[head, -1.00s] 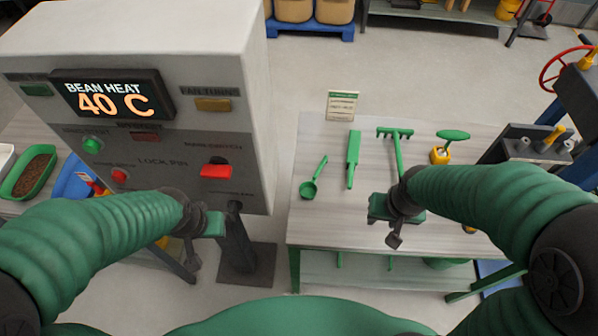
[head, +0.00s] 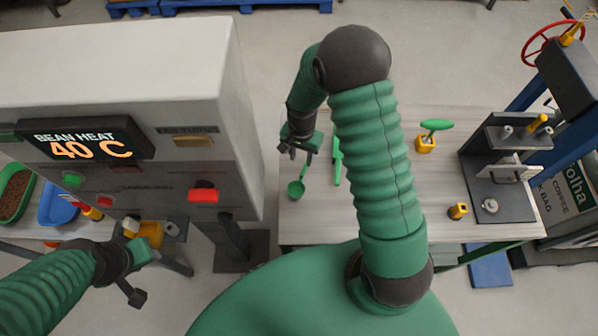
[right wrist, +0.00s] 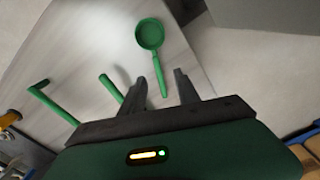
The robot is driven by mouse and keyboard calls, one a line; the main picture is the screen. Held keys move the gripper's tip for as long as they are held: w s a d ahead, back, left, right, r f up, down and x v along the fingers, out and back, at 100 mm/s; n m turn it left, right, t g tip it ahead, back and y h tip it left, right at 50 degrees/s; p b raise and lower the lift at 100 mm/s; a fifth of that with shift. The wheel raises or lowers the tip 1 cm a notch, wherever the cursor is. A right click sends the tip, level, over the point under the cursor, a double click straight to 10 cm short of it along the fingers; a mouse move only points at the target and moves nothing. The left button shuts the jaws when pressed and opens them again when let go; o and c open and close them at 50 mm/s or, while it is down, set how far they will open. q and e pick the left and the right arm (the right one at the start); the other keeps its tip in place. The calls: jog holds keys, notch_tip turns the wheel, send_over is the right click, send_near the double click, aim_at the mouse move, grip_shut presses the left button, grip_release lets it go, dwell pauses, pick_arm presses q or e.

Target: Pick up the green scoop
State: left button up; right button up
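The green scoop (head: 296,188) lies on the table near its left edge, with its bowl toward the front. In the right wrist view the scoop (right wrist: 151,36) shows whole, its handle end between the two dark fingers. My right gripper (head: 300,150) is above the handle's far end; the fingers (right wrist: 168,88) are apart and do not visibly grip the handle. My left gripper (head: 137,272) is at the lower left, away from the scoop; its fingers are too unclear to read.
A green flat tool (head: 337,165) lies right of the scoop. The machine with the bean heat display (head: 75,140) stands left of the table (head: 460,228). A yellow holder with a green-topped tool (head: 425,143) and a sealing press (head: 500,200) are at the right.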

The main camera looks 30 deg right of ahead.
aim_at(303, 172)
jog(key=f, duration=0.5)
jog(key=shift+w+d, duration=0.1)
jog(key=shift+w, duration=0.1)
jog(key=f+p, duration=0.1)
jog(key=f, duration=0.1)
jog(key=s+f+p, duration=0.1)
jog(key=f, duration=0.1)
jog(key=shift+d+f, duration=0.2)
jog(key=shift+f, duration=0.35)
jog(key=shift+a, duration=0.15)
jog(key=shift+w, duration=0.1)
jog(key=shift+c, duration=1.3)
jog(key=c, duration=0.5)
grip_shut()
